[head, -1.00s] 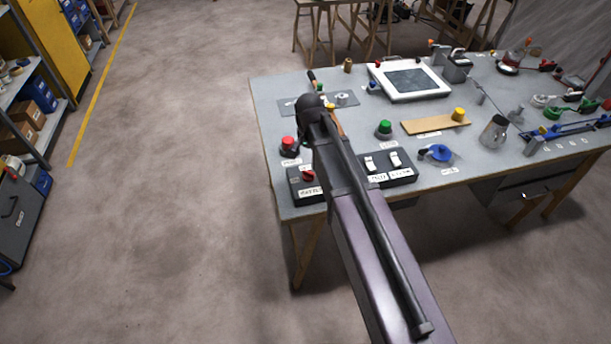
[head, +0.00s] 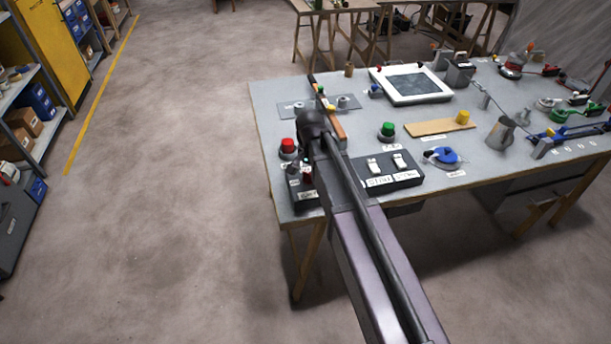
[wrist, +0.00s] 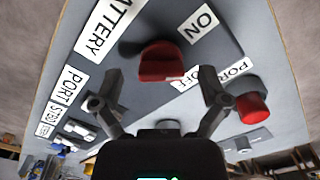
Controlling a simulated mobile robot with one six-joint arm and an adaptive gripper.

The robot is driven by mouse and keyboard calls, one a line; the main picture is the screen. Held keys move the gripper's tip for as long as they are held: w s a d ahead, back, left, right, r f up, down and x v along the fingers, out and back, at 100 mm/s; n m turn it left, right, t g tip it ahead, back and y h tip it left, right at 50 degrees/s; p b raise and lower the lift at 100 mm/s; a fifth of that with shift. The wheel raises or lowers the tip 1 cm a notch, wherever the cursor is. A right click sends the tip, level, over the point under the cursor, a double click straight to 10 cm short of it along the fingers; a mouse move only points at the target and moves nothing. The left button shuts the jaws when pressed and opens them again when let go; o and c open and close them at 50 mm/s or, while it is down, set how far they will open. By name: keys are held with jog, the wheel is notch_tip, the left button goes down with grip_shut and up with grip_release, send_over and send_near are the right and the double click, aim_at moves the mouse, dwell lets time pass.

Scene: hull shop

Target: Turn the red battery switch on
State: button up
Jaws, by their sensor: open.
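The red battery switch (wrist: 160,62) is in the upper middle of the wrist view, a red handle on a dark panel. A BATTERY label (wrist: 110,22) is to its upper left, an ON label (wrist: 198,24) to its upper right and a partly covered OFF label (wrist: 196,80) to its lower right. My gripper (wrist: 162,82) is open, its fingertips apart on either side just below the switch in the picture. I see no contact.
A red mushroom button (head: 288,146) stands close behind the panel; it also shows right of the gripper in the wrist view (wrist: 252,107). A box with two white rocker switches (head: 385,176) is to the right. A green knob (head: 387,130) is behind that. The floor left of the bench is clear.

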dwell(0.3)
jog(key=c, duration=1.2)
jog(key=shift+o, duration=0.4)
jog(key=shift+a, duration=0.15)
